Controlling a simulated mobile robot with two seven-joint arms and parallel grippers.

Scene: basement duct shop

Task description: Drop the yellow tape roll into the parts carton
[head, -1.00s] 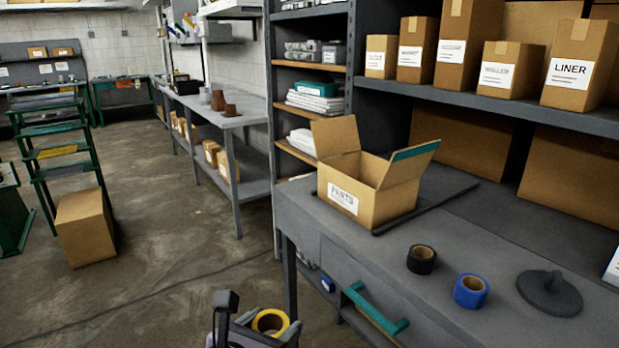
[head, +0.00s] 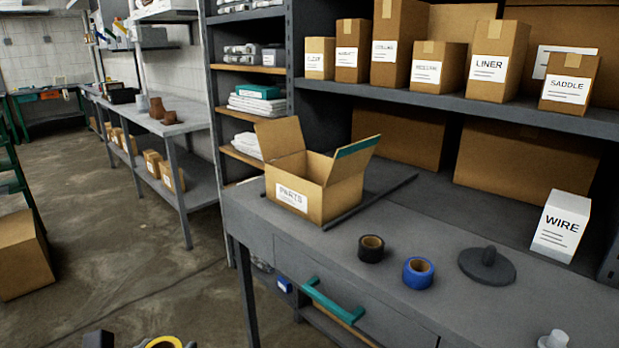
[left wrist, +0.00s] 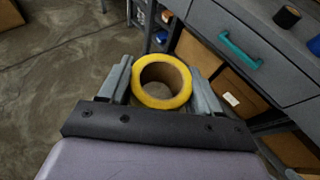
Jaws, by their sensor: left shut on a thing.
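The yellow tape roll (left wrist: 162,82) is between the two fingers of my left gripper (left wrist: 163,85) in the left wrist view, and the gripper is shut on it. In the head view the roll (head: 163,342) shows only in part at the bottom edge, low in front of the workbench. The parts carton (head: 312,190) is an open brown box labelled PARTS, flaps raised, on the left part of the bench top. The held roll is apart from it, lower and nearer to me. The carton's inside is mostly hidden. My right gripper is not in view.
On the grey bench (head: 330,243) lie a black tape roll (head: 371,249), a blue tape roll (head: 418,273) and a dark round lidlike piece (head: 487,265). A teal drawer handle (head: 333,300) sticks out in front. Labelled boxes stand on the shelf (head: 450,101) above.

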